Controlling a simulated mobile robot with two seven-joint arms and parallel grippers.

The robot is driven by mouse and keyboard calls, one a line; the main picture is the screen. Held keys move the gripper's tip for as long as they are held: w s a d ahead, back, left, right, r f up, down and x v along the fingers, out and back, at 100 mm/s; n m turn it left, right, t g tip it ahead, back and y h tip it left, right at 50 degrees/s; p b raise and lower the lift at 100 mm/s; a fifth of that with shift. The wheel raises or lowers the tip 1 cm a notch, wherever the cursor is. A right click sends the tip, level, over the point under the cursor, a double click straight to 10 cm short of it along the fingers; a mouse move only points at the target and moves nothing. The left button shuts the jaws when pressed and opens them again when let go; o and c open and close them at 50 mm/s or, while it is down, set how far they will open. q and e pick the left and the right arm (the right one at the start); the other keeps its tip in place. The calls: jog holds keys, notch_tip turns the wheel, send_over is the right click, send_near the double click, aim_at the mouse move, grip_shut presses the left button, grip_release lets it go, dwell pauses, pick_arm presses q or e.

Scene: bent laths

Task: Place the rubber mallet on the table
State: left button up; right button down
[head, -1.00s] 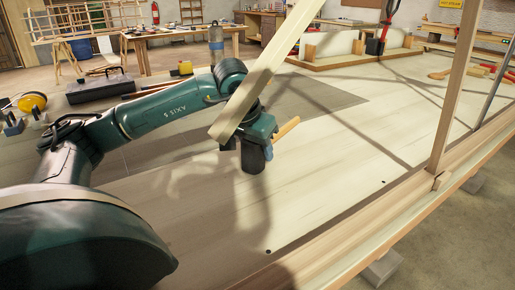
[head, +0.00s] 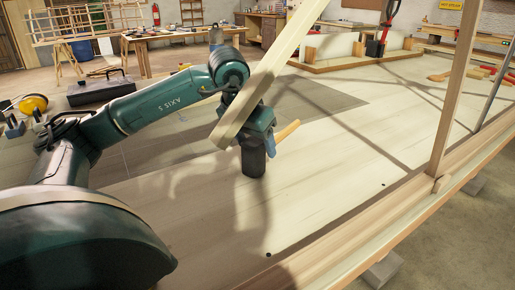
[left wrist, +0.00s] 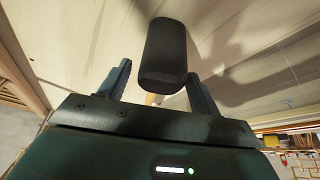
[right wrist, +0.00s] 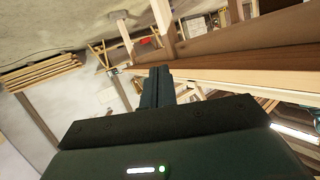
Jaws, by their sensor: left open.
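The rubber mallet has a black head (head: 254,162) and a tan wooden handle (head: 287,130). It is at the pale bench table (head: 330,190), with the head's lower end appearing to rest on the surface and the handle slanting up to the right. My left gripper (head: 266,143) is at the mallet, partly hidden by a lath. In the left wrist view the gripper (left wrist: 159,70) is open, with the black head (left wrist: 165,50) ahead of its apart fingers and a bit of handle between them. My right gripper (right wrist: 157,75) shows only in its wrist view, shut and empty.
A slanted lath (head: 265,75) passes in front of my left wrist. An upright post (head: 454,90) and a long wooden rail (head: 380,225) edge the table's right side. A black toolbox (head: 100,90) and yellow earmuffs (head: 33,104) lie left. The table's middle is clear.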

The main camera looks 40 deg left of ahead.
pick_arm(q)
jog(key=p+v, duration=0.1)
jog(key=v, duration=0.8)
